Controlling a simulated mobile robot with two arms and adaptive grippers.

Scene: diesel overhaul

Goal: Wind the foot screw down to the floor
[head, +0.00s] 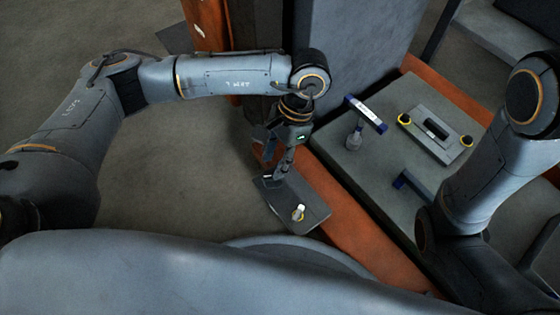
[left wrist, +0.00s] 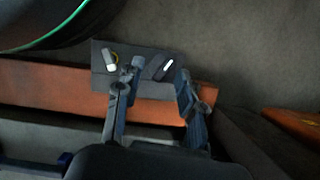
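A dark flat plate (head: 313,203) juts out beside the orange beam, low near the floor. A small fitting with a white top and yellow ring (head: 298,212) is on it; the fitting also shows in the left wrist view (left wrist: 110,60). A dark piece with a white mark (left wrist: 167,65) shows near the plate's other end. I cannot tell which of these is the foot screw. My left gripper (head: 277,170) points down over the plate. In the left wrist view its fingers (left wrist: 156,82) are spread, with nothing seen held between them.
The orange beam (head: 340,200) runs alongside a grey bench top (head: 375,160). A grey column stands behind. Floor left of the plate is clear.

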